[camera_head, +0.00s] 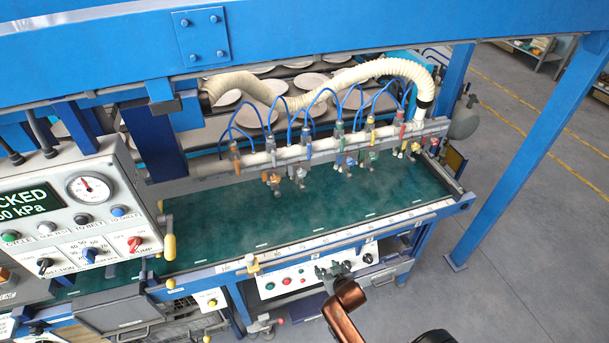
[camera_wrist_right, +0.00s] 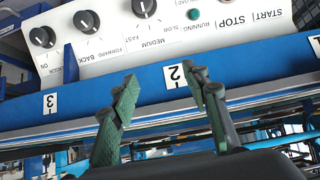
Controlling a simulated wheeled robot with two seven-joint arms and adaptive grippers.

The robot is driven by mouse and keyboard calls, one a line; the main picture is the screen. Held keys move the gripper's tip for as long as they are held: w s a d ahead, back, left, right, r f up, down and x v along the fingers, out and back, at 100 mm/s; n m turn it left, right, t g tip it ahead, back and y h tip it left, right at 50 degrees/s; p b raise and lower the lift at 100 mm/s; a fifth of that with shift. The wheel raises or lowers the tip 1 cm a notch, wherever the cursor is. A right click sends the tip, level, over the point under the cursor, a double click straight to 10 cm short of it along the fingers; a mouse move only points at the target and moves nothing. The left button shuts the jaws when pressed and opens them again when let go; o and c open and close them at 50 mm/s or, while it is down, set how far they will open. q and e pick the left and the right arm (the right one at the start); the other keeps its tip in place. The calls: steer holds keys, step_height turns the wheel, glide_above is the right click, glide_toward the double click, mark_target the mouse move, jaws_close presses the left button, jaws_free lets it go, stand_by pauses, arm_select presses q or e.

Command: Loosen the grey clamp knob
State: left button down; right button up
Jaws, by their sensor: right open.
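A row of small fittings hangs from the pale pipe (camera_head: 290,153) over the green belt (camera_head: 215,215) in the head view. They are too small there to tell which, if any, is the grey clamp knob. My right gripper (camera_head: 334,269) is in front of the dryer's front edge, by the lower control panel, apart from the fittings. In the right wrist view my right gripper (camera_wrist_right: 160,75) has its two green-padded fingers spread, with nothing between them. A blue rail (camera_wrist_right: 140,95) with labels 2 and 3 passes behind the fingers. My left gripper is out of view.
A control box (camera_head: 65,215) with a gauge and a "...CKED" display stands at the left. The lower panel (camera_wrist_right: 195,28) has black knobs and a green button. A blue post (camera_head: 530,150) stands at the right, with open grey floor (camera_head: 520,270) around it.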

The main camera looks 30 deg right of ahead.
steer(key=w+d+r+m+t+h+p, duration=0.1)
steer(key=w+r+t, duration=0.1)
steer(key=w+r, duration=0.4)
steer(key=w+d+r+m+t, duration=0.1)
steer(key=w+r+t, duration=0.15)
steer(key=r, duration=0.65)
steer(key=m+t+h+p, duration=0.1)
steer(key=t, duration=0.3)
glide_toward(303, 174)
steer(key=w, duration=0.2)
steer(key=x, duration=0.6)
steer(key=shift+w+d+r, duration=0.15)
steer(key=shift+d, duration=0.05)
steer(key=shift+w+d, duration=0.15)
steer(key=shift+w, duration=0.4)
steer(key=shift+c, duration=0.7)
steer(key=c, duration=1)
